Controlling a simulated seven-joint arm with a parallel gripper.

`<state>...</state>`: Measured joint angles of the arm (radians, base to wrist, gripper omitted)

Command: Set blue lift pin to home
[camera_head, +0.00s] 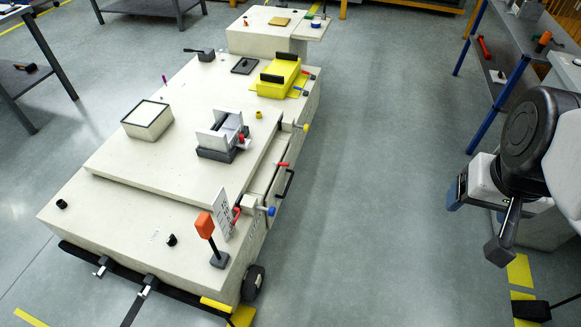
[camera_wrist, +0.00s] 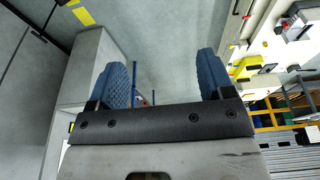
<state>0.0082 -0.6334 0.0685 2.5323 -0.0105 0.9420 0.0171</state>
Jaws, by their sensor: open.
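A blue knob (camera_head: 270,211), which may be the lift pin, sticks out from a pale block on the near right side of the long pale carrier (camera_head: 130,215). Another blue-tipped pin (camera_head: 297,89) shows by the yellow holder farther back, so I cannot tell for sure which is the lift pin. The home position is not readable. My gripper (camera_wrist: 162,65) is open and empty, its two blue finger pads wide apart in the wrist view. In the head view it hangs at the far right, well away from the carrier, across open floor.
An orange paddle (camera_head: 204,225) and a white sign (camera_head: 222,214) stand close to the blue knob. A red pin (camera_head: 283,164), a black handle (camera_head: 288,184) and a yellow knob (camera_head: 305,127) line the same side. A shelf with blue legs (camera_head: 487,115) stands at right.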

